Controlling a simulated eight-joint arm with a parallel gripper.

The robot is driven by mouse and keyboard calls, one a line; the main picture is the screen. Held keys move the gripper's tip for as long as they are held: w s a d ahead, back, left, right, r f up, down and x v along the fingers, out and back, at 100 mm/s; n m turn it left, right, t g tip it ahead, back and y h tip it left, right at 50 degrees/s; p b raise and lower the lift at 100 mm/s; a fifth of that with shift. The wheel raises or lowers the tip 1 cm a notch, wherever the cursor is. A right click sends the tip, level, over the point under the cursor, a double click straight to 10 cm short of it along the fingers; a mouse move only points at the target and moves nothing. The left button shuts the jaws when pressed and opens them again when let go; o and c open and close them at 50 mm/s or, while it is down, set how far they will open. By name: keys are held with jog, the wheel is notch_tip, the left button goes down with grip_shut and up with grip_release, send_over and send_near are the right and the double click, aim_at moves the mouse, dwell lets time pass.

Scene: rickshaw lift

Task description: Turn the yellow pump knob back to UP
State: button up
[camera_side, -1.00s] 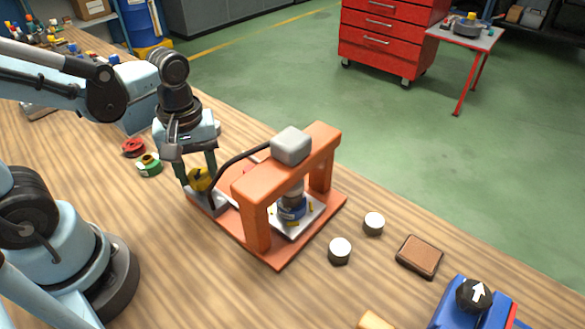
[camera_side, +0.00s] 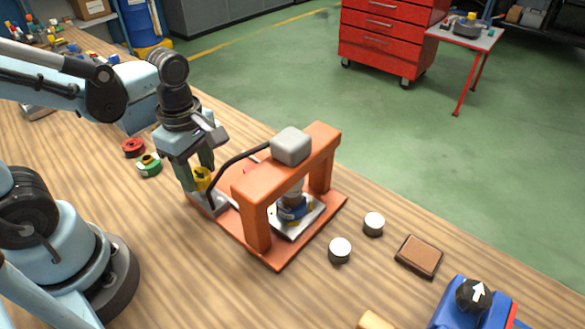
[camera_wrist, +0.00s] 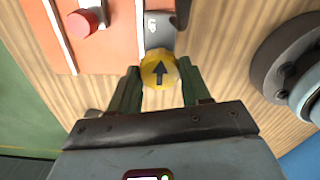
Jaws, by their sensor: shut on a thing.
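The yellow pump knob (camera_side: 202,178) sits on a grey metal block (camera_side: 210,204) at the left end of the orange press (camera_side: 262,190). In the wrist view the knob (camera_wrist: 159,71) shows a black arrow pointing at the grey plate (camera_wrist: 158,30), which bears a small mark that looks like "UP". My gripper (camera_side: 197,180) points down over the knob. In the wrist view its green fingers (camera_wrist: 158,85) stand on either side of the knob, shut on it. In the side view the fingers partly cover the knob.
A black hose (camera_side: 232,163) arches from the pump to the press. A red button (camera_wrist: 83,22) is on the orange base. Red (camera_side: 133,147) and green (camera_side: 149,165) spools lie left of my gripper. Two pale cylinders (camera_side: 340,250) and a brown pad (camera_side: 419,256) lie at right.

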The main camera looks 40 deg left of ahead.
aim_at(198, 174)
jog(key=shift+n, duration=0.4)
jog(key=o, duration=1.1)
jog(key=shift+c, duration=0.2)
notch_tip(198, 174, up, 12)
dwell(0.5)
